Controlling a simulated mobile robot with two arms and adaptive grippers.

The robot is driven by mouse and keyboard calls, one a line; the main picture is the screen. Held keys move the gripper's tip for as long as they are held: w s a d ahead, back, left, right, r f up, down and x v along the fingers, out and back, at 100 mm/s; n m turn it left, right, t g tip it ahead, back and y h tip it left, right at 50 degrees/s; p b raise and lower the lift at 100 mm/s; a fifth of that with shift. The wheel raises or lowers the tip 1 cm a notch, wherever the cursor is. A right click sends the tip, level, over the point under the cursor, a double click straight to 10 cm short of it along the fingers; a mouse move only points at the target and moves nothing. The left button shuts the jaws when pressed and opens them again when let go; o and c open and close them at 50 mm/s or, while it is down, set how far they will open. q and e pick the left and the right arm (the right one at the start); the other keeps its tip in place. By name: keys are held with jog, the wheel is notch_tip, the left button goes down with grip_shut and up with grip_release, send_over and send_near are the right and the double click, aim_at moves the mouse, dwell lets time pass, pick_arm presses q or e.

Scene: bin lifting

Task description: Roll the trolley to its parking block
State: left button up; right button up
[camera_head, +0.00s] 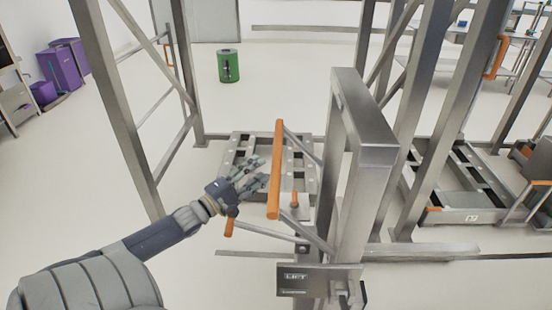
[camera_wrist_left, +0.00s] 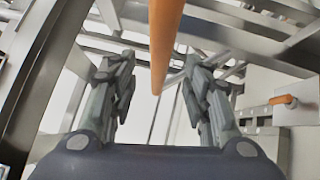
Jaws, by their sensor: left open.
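A low grey steel platform (camera_head: 240,150) stands inside a steel frame in the middle of the head view; I cannot tell if it is the trolley. Another low, trolley-like steel base (camera_head: 440,215) with orange handles is at the right. An upright orange bar (camera_head: 275,170) rises before the middle platform. My left gripper (camera_head: 263,171) is open and empty, just left of the bar. In the left wrist view, the bar (camera_wrist_left: 163,45) appears between the spread fingers (camera_wrist_left: 154,64); contact cannot be told. No parking block can be made out. My right gripper is out of view.
A slanted frame leg (camera_head: 115,90) is at the left. A green bin (camera_head: 228,66) and purple bins (camera_head: 62,65) stand farther back.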

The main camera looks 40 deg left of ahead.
aim_at(276, 159)
pick_arm(q)
jog(key=shift+w+d+r, duration=0.1)
jog(key=shift+w+r, duration=0.05)
jog(key=shift+w, duration=1.15)
jog(key=shift+w+d+r, duration=0.1)
jog(key=shift+w+r, duration=0.1)
jog(key=shift+w, duration=1.1)
jog(key=shift+w+d+r, duration=0.1)
jog(key=shift+w+r, duration=0.05)
jog(key=shift+w, duration=1.15)
grip_shut()
